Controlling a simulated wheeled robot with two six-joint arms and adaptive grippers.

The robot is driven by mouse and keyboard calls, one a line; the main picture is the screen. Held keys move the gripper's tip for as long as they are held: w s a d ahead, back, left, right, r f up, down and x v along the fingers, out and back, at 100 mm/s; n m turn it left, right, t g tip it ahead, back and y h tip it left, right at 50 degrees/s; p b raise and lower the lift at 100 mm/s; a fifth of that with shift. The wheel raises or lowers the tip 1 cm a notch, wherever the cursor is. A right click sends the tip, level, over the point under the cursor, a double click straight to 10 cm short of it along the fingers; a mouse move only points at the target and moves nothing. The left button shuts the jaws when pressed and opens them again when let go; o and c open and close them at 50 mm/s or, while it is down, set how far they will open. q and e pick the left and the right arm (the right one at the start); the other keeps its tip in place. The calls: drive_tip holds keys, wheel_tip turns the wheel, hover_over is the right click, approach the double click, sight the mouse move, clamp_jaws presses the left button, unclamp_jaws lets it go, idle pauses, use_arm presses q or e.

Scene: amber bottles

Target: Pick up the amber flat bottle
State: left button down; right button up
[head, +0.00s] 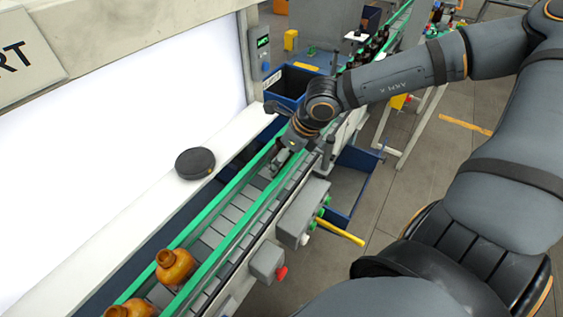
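An amber bottle (175,267) with a rounded body and short neck is on the conveyor (227,221) at lower left. A second amber bottle (131,309) is nearer, cut off by the bottom edge. I cannot tell whether either is the flat one. My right gripper (279,163) hangs over the conveyor farther along, well apart from both bottles. Its fingers are small and partly hidden, so its opening is unclear. My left gripper is not in view.
Green rails (205,213) edge the conveyor. A dark round puck (195,163) sits on the white ledge (118,236) at left. Blue bins (350,187) stand beyond the conveyor. Several dark bottles (377,45) stand on the far line. Control boxes (302,214) jut from the conveyor's right side.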

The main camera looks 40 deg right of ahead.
drive_tip(key=shift+x, duration=1.3)
drive_tip(key=shift+w, duration=0.1)
drive_tip(key=shift+r, duration=0.1)
drive_tip(key=shift+c, duration=1.1)
drive_tip(key=c, duration=1.1)
wheel_tip(320, 180, up, 10)
drive_tip(key=shift+a+b, duration=0.1)
drive_tip(key=shift+b, duration=0.3)
